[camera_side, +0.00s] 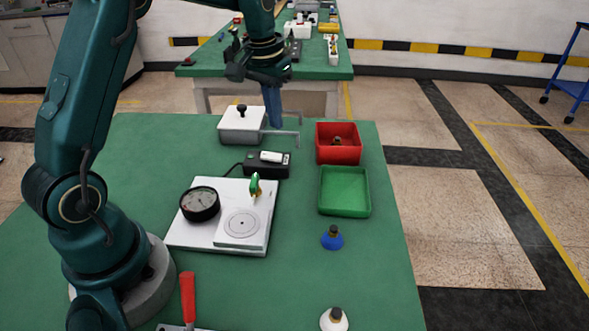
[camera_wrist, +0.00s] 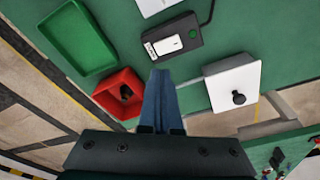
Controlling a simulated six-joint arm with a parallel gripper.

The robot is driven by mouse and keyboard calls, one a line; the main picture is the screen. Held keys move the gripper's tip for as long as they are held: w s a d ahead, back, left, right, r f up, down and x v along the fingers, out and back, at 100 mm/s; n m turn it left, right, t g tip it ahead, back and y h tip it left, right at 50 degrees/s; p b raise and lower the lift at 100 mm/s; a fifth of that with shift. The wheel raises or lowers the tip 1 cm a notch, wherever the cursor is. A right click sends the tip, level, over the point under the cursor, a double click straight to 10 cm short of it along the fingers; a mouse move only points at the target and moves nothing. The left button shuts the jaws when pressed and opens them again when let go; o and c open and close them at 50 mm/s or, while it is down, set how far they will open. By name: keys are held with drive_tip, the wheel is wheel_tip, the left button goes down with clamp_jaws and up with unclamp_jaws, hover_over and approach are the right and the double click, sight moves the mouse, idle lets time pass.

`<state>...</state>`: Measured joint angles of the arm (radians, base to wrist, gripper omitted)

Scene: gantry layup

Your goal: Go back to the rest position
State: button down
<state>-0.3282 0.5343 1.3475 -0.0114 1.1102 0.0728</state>
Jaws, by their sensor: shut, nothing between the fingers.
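My gripper (camera_side: 272,118) is shut, its blue fingers together and empty, pointing down above the far part of the green table (camera_side: 300,270). In the side view its fingers overlap the gap between the white box and the red bin. The wrist view shows the closed fingers (camera_wrist: 160,95) in the middle, with the red bin to their left and the white box to their right. No object hangs from the fingers. The fingertips look above the table, but their exact height is hard to tell.
A white box (camera_side: 236,127) with a black knob has metal bars beside it. A red bin (camera_side: 338,157) holds a small dark object. A green tray (camera_side: 345,191), black device (camera_side: 258,171), white plate (camera_side: 182,236) with a dial (camera_side: 200,204), blue piece (camera_side: 332,239) and red-handled tool (camera_side: 188,298) lie nearer.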

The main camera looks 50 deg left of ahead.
drive_tip(key=s+d+r+m+t, duration=0.2)
drive_tip(key=s+d+r+t, duration=0.1)
drive_tip(key=s+d+r, duration=0.65)
drive_tip(key=s+d+f+m, duration=0.1)
drive_tip(key=s+f, duration=0.4)
drive_tip(key=s, duration=0.5)
drive_tip(key=shift+d+t, duration=0.4)
drive_tip(key=shift+d, duration=0.15)
drive_tip(key=shift+s, duration=0.1)
